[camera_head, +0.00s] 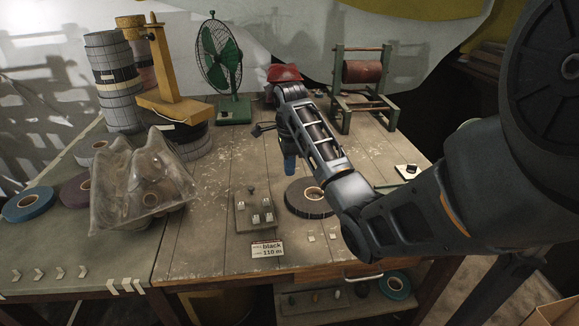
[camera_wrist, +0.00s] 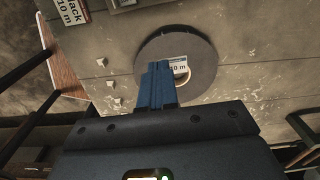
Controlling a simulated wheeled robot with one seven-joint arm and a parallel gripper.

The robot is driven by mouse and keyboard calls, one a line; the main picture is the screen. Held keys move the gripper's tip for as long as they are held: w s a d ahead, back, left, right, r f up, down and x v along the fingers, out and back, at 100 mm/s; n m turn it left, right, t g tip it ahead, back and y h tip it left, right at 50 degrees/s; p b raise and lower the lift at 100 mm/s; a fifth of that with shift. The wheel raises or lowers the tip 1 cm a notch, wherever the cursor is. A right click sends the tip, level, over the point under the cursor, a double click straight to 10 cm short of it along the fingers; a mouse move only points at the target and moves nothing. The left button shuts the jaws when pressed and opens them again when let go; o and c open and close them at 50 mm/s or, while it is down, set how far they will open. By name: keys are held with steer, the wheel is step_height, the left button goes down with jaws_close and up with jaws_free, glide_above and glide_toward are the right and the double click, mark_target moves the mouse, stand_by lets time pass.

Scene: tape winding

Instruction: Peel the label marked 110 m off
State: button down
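A dark tape roll (camera_head: 322,208) lies flat on the wooden table, with a tan core. In the wrist view the roll (camera_wrist: 203,47) has a small white label (camera_wrist: 178,66) at its core, whose visible print ends in "10 m". The blue fingers hide the label's left part. My gripper (camera_head: 290,166) points down, behind and left of the roll in the head view. In the wrist view its blue fingers (camera_wrist: 158,72) look closed together, their tips overlapping the roll beside the label. I cannot tell whether they touch it, and nothing is visibly held.
A sign reading "black 110 m" (camera_head: 267,249) stands at the table's front edge. A small board with white pieces (camera_head: 254,225) is left of the roll.

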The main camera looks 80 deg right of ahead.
steer(key=shift+r+p, duration=0.5)
steer(key=shift+r, duration=0.15)
steer(key=shift+w+d+r, duration=0.2)
steer(key=shift+r, duration=0.45)
steer(key=shift+s+r, duration=0.1)
steer(key=shift+r, duration=0.05)
steer(key=shift+s+a, duration=0.1)
steer(key=shift+a, duration=0.1)
